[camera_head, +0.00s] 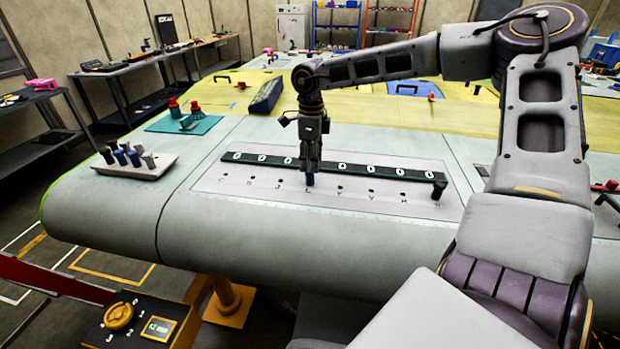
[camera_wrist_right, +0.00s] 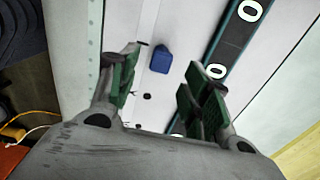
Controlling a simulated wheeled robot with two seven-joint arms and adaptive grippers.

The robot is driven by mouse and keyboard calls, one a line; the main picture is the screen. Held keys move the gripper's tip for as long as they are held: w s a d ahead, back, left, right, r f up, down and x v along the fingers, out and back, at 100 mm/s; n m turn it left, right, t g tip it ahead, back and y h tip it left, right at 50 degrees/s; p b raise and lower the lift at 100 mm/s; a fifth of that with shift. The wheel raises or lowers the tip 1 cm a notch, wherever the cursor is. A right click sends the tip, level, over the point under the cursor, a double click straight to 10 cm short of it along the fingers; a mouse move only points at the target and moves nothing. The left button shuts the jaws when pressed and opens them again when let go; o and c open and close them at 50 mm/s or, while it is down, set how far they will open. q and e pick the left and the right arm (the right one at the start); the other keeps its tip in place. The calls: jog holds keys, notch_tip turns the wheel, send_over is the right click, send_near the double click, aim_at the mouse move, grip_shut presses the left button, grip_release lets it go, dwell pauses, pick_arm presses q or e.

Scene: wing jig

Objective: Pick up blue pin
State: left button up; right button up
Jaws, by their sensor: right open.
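The blue pin (camera_head: 310,181) stands in the row of holes on the wing's marked panel, just under my right gripper (camera_head: 310,160) in the head view. In the right wrist view the blue pin (camera_wrist_right: 161,59) shows as a blue block beyond the gap between the two green-padded fingers of my right gripper (camera_wrist_right: 160,82). The fingers are apart with nothing between them. The pin's lower part is hidden. My left gripper is not in view.
A black strip with white marks (camera_head: 270,161) runs behind the holes. A dark pin (camera_head: 438,190) stands at the row's right end. A pale block (camera_head: 136,171) with several pins sits at left, near a teal mat (camera_head: 205,126) with red-topped items. The wing's front surface is clear.

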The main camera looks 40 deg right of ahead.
jog(key=shift+a+f+p, duration=0.1)
jog(key=shift+f+p, duration=0.2)
jog(key=shift+f, duration=0.45)
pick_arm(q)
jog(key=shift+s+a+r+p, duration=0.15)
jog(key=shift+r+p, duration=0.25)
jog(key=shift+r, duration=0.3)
pick_arm(e)
jog(key=shift+w+f, duration=0.15)
jog(key=shift+f, duration=1.65)
jog(key=shift+c, duration=0.2)
grip_shut()
jog(key=shift+r, duration=0.15)
notch_tip(320, 180, up, 8)
jog(key=shift+r+b, duration=0.1)
jog(key=shift+b, duration=0.6)
jog(key=shift+r, duration=0.6)
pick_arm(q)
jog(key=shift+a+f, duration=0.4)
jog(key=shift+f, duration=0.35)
pick_arm(e)
jog(key=shift+r, duration=0.15)
